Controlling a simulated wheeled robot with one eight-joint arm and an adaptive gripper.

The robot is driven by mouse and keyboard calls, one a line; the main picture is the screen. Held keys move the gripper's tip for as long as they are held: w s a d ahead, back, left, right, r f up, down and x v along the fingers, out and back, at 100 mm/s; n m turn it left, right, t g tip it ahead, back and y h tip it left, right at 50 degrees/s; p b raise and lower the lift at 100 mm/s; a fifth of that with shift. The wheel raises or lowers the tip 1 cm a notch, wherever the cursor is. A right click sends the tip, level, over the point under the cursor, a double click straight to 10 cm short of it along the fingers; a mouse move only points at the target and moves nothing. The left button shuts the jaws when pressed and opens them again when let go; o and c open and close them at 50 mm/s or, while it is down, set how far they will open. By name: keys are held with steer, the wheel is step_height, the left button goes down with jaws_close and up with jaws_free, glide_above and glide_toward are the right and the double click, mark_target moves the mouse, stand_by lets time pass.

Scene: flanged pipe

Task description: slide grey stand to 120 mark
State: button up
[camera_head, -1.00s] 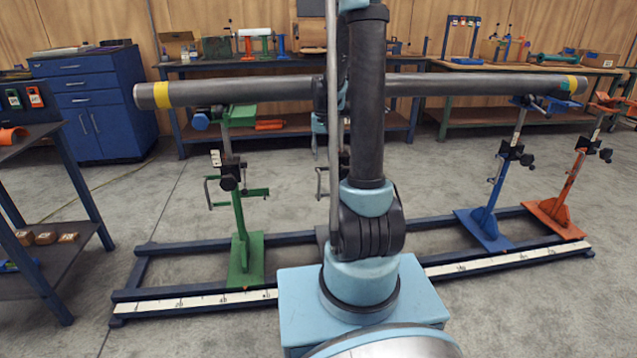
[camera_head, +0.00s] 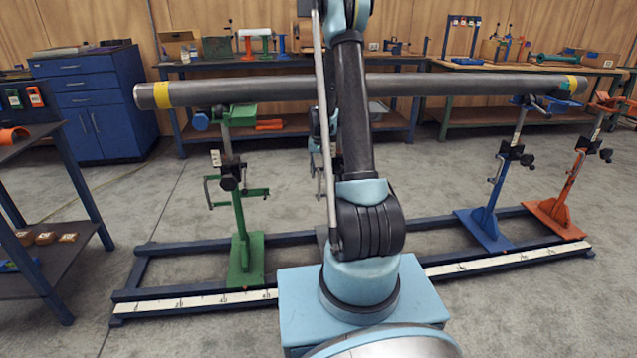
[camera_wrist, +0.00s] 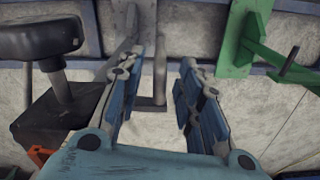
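The grey stand shows only in part in the head view, behind my arm, with a bit of its grey base (camera_head: 322,234) on the rail frame. In the wrist view its grey base plate and upright (camera_wrist: 122,38) are at the top, left of centre. A grey bar with a crosspiece (camera_wrist: 159,85) shows between my fingers, apparently part of this stand. My gripper (camera_wrist: 160,68) is open, and I see no contact with the bar. The white scale strip (camera_head: 200,303) runs along the front rail; its numbers are too small to read, and my base hides its middle.
A long grey pipe (camera_head: 240,92) lies across the stands. The green stand (camera_head: 243,240) is on the left, also at right in the wrist view (camera_wrist: 240,40). A blue stand (camera_head: 485,222) and an orange stand (camera_head: 560,212) are on the right. A dark knob (camera_wrist: 40,38) is close to my gripper.

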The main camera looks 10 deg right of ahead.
steer(key=shift+f, duration=2.45)
jaws_close()
